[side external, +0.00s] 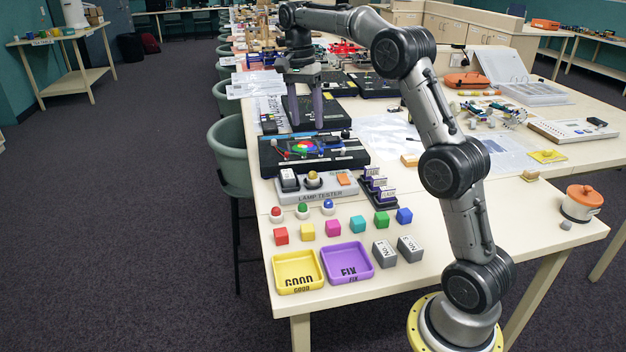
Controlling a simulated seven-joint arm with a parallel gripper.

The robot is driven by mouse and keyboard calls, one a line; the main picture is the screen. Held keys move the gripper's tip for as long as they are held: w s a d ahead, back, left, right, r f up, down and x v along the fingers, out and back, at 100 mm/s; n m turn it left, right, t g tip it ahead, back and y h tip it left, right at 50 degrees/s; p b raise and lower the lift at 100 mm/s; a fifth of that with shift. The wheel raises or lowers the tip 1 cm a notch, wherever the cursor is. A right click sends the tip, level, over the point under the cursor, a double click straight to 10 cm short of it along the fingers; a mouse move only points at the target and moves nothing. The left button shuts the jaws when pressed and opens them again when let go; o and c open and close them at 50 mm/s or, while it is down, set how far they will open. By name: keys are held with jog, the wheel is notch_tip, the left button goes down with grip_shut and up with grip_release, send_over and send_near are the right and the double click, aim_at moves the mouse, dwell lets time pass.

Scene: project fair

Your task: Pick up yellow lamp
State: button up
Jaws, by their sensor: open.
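A small lamp with a yellow dome (313,175) sits on the grey lamp tester (345,193), between a white switch-like block and an orange patch. My gripper (307,122) is open and empty, pointing down. In the picture it is above and beyond the tester, over a black board with a coloured wheel. It is well apart from the yellow lamp. Red (276,211), green (302,208) and blue (328,204) lamps on white bases stand in a row in front of the tester.
Several coloured cubes (333,228) lie in front of the lamps. A yellow GOOD tray (279,283) and a purple FIX tray (366,271) stand at the table's near edge. Two grey labelled blocks (410,247) lie right of them. The black board (268,160) with the coloured wheel borders the tester's far side.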

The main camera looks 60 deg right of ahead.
send_over(313, 178)
jog(key=w+d, duration=0.1)
notch_tip(313, 178, down, 9)
jog(key=shift+r, duration=0.15)
jog(key=shift+f, duration=2.9)
jog(key=shift+c, duration=0.2)
grip_shut()
